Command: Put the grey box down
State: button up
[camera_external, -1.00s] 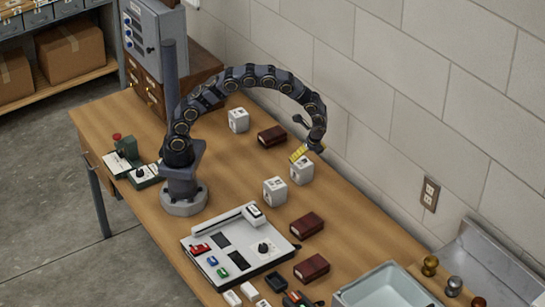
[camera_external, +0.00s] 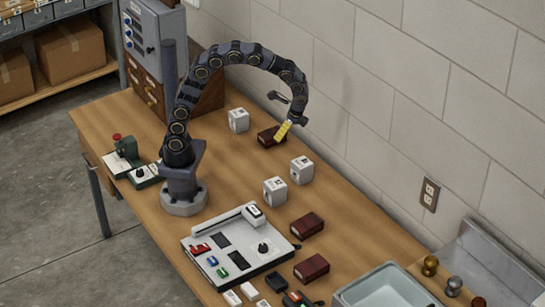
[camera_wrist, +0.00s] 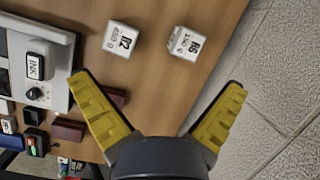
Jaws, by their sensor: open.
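Three pale grey-white boxes with dark markings stand on the wooden table. One (camera_external: 238,120) is at the back left, one (camera_external: 302,171) is near the wall, and one (camera_external: 275,192) is just left of that. The wrist view shows two of them, one (camera_wrist: 117,45) marked apparently "A2" and one (camera_wrist: 182,47) "A6", upright and apart. My gripper (camera_external: 283,131) is in the air behind the near-wall box, by a dark red box (camera_external: 266,138) that it partly covers. In the wrist view my gripper (camera_wrist: 158,87) has its yellow fingers spread wide, with nothing between them.
A panel device (camera_external: 230,252) with an ink stamp fills the front middle. Two dark red boxes (camera_external: 307,225) (camera_external: 311,268) stand right of it, with a grey basin (camera_external: 385,290) beyond. The wall runs close along the right side.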

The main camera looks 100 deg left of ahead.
jog(key=s+d+r+n, duration=0.2)
jog(key=s+d, duration=0.2)
jog(key=s, duration=0.3)
jog(key=s+d+r+n+h, duration=0.1)
jog(key=s+d+r+n, duration=0.1)
jog(key=s, duration=0.6)
jog(key=s+d+r+n+h, duration=0.1)
jog(key=s+d+r, duration=0.1)
jog(key=s+d, duration=0.3)
jog(key=s, duration=0.2)
jog(key=shift+s+d+r+n+t, duration=0.3)
jog(key=shift+r+n+t, duration=0.1)
jog(key=w+a+r+n+t, duration=0.1)
jog(key=w+a+r+n, duration=0.15)
jog(key=w, duration=0.35)
jog(key=w+a+r+n, duration=0.1)
jog(key=w+a+n, duration=0.1)
jog(key=w+n, duration=0.35)
jog(key=w+a+r+n+t, duration=0.1)
jog(key=w+a+r, duration=0.1)
jog(key=w, duration=0.6)
notch_tip(320, 180, down, 10)
jog(key=shift+s+r, duration=0.2)
jog(key=shift+d, duration=0.1)
